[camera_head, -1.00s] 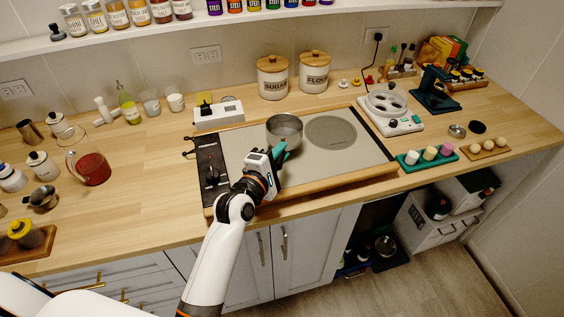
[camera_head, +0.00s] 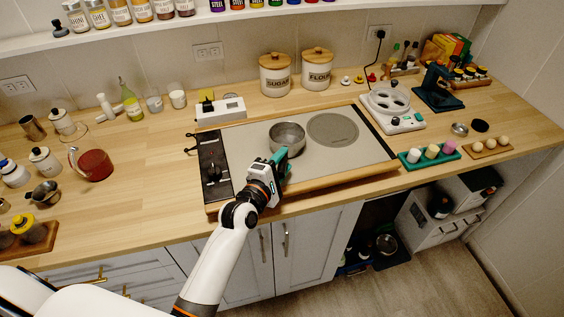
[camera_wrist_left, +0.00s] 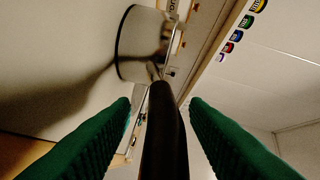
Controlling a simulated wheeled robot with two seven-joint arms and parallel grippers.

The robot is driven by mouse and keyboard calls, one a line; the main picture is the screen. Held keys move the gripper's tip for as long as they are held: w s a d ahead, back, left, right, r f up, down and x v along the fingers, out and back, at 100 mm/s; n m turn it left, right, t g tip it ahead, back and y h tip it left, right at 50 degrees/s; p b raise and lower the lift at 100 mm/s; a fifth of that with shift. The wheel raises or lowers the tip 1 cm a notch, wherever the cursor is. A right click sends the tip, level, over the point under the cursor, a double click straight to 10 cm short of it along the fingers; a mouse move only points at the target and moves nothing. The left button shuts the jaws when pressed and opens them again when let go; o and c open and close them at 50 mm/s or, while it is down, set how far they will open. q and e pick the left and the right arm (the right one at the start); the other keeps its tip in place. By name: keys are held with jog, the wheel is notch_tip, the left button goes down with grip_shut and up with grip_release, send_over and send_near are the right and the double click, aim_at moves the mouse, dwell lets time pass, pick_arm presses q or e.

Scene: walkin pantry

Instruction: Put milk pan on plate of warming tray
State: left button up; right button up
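The milk pan (camera_head: 287,139), a small grey metal pot, stands on the grey top of the warming tray (camera_head: 240,146), left of its darker round plate (camera_head: 333,129) and apart from it. In the left wrist view, the pan (camera_wrist_left: 143,42) shows with its dark handle (camera_wrist_left: 163,135) running between my green fingers. My left gripper (camera_head: 284,158) is at the pan's front side. Its fingers (camera_wrist_left: 160,108) are open, with gaps on both sides of the handle. The surface under the pan is hidden. My right gripper is not in view.
A control panel with a knob (camera_head: 213,172) is at the tray's left end. Sugar (camera_head: 275,76) and flour (camera_head: 317,70) canisters stand behind.

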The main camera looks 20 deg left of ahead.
pick_arm(q)
jog(key=shift+r, duration=0.2)
jog(key=s+a+r+b, duration=0.1)
jog(key=s+a+b, duration=0.1)
jog(key=s, duration=0.9)
jog(key=shift+s, duration=0.4)
